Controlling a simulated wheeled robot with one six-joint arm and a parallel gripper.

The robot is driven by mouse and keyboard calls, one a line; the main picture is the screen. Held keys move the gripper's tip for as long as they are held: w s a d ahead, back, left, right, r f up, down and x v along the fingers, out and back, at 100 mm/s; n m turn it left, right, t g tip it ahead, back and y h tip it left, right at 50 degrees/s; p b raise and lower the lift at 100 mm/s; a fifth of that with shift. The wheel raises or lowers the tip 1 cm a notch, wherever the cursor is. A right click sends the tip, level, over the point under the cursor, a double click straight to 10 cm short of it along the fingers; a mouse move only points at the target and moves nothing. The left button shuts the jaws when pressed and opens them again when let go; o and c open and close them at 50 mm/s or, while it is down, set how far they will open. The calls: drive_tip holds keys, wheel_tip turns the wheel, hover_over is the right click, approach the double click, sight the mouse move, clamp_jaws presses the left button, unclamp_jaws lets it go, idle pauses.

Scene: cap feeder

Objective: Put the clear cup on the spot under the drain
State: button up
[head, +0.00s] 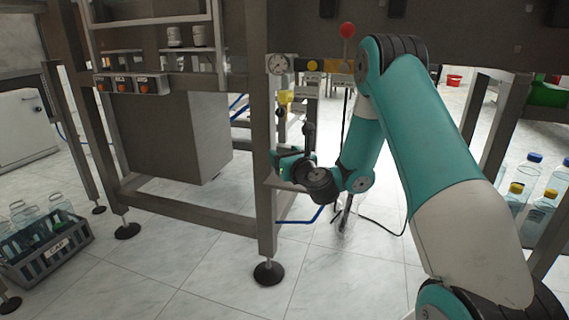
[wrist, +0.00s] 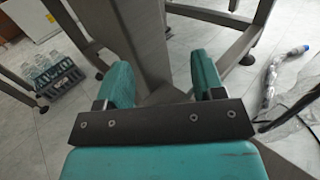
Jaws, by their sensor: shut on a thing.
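My gripper shows at the end of the teal arm in the head view (head: 287,160), beside the front steel leg, partly behind its own wrist joint. In the wrist view its two teal fingers (wrist: 163,85) stand apart with a gap between them. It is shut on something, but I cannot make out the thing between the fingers. I cannot make out the clear cup, the drain or the spot under it. A yellow fitting (head: 285,97) hangs above the gripper, below a round gauge (head: 278,64).
The steel frame's leg (head: 265,215) stands close to my gripper. A crate of clear bottles (head: 50,262) sits on the floor at left. Capped bottles (head: 540,205) stand at right. A red ball knob (head: 347,30) rises behind. The tiled floor in front is clear.

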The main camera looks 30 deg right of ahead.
drive_tip(key=shift+r, duration=0.1)
drive_tip(key=shift+f, duration=0.2)
drive_tip(key=o, duration=0.9)
